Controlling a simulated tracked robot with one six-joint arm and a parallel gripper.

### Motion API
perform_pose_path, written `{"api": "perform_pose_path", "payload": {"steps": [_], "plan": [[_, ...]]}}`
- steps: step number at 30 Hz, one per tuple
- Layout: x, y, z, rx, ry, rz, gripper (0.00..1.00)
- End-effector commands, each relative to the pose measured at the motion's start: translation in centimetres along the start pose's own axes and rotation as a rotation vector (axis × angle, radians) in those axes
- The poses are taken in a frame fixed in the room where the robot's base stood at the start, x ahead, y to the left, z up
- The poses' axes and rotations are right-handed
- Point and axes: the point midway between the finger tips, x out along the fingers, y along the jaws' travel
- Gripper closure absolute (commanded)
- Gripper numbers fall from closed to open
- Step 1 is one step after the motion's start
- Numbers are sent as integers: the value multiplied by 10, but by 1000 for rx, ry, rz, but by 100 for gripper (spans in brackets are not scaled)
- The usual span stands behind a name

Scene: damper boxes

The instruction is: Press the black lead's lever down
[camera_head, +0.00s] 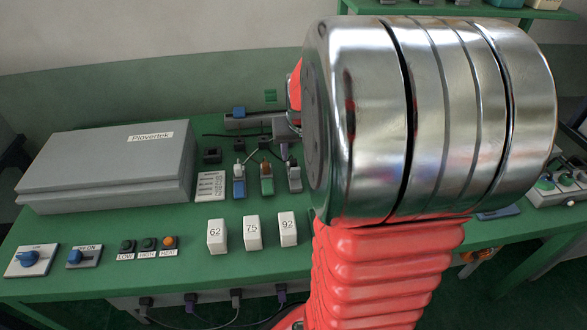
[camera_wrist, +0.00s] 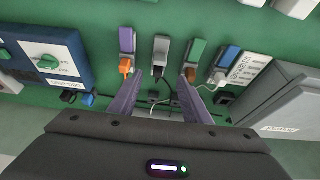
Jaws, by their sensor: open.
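Several lever blocks stand in a row on the green table. In the wrist view they are a purple block (camera_wrist: 127,40) with an orange lever, a pale grey block (camera_wrist: 161,47) with a dark lever end, a green block (camera_wrist: 197,50) with a brown lever, and a blue block (camera_wrist: 229,56) with a white lever. Black leads (camera_wrist: 152,98) show near the fingertips. In the head view my arm hides most of the gripper.
A large grey box (camera_head: 110,165) stands left of the blocks, a white label plate (camera_head: 211,186) between. White numbered boxes (camera_head: 252,233) stand in front. Knobs and buttons (camera_head: 148,245) line the front left.

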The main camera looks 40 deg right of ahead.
Motion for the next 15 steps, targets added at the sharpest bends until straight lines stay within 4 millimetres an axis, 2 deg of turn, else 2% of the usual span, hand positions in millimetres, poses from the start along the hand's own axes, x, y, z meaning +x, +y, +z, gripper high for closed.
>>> {"api": "perform_pose_path", "payload": {"steps": [15], "plan": [[64,0,1,0,-3,0,56]]}}
